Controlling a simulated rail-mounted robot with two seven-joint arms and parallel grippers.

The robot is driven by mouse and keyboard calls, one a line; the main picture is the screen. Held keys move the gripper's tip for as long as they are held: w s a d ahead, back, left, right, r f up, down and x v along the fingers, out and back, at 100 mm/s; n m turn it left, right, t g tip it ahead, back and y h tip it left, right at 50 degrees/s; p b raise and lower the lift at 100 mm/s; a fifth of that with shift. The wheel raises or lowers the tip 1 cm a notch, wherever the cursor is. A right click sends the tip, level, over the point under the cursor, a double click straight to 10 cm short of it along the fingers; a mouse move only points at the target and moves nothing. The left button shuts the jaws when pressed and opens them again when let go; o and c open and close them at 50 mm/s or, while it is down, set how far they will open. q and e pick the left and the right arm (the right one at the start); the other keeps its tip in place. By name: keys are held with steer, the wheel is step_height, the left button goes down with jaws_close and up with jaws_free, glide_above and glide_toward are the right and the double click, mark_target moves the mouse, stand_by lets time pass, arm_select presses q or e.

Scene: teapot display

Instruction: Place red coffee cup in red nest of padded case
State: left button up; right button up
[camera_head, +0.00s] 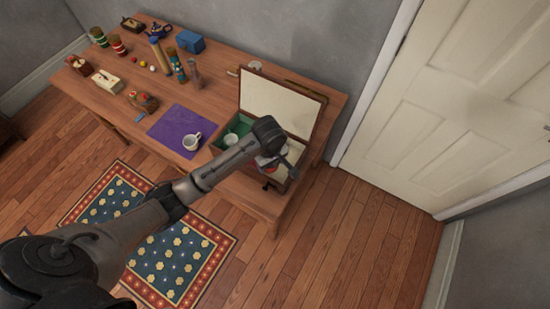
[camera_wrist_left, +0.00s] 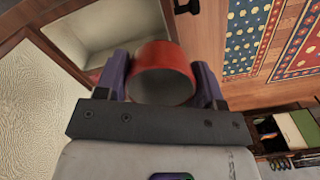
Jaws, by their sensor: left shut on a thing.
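My left gripper (camera_head: 273,165) is over the front right part of the open padded case (camera_head: 217,151). It is shut on the red coffee cup (camera_wrist_left: 165,55). In the left wrist view the cup sits between both fingers, red outside and greyish inside. In the head view the gripper hides most of the cup. A pale compartment (camera_wrist_left: 100,28) of the case lies beside the cup in the wrist view. The case also has a green compartment (camera_head: 243,124) with a pale cup (camera_head: 230,139) in it. I cannot make out the red nest clearly. My right gripper is not in view.
The case's raised lid (camera_head: 279,104) stands at the back. A white mug (camera_head: 191,141) stands on a purple mat (camera_head: 178,124) left of the case. A blue box (camera_head: 191,41) and several small items stand farther left on the wooden table. The patterned rug (camera_head: 165,262) is below.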

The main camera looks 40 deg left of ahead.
arm_select(q)
steer(key=shift+n, duration=0.5)
steer(key=w+a+f+b, duration=0.1)
steer(key=w+a+f, duration=0.1)
steer(key=a, duration=0.1)
steer(key=w+a+f+b, duration=0.1)
steer(key=w+a+f, duration=0.1)
steer(key=a, duration=0.2)
steer(key=w+a+f+b, duration=0.1)
steer(key=w+a+f, duration=0.2)
steer(key=shift+a, duration=0.2)
step_height(320, 180, down, 3)
steer(key=shift+f+b, duration=0.15)
steer(key=shift+b, duration=0.6)
steer(key=shift+f, duration=0.3)
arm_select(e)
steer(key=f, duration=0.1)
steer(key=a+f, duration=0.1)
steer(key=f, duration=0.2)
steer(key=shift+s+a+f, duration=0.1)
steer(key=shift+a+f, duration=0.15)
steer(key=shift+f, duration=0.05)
arm_select(q)
steer(key=shift+f, duration=0.15)
steer(key=o, duration=0.9)
steer(key=shift+o, duration=0.2)
steer(key=shift+f, duration=0.1)
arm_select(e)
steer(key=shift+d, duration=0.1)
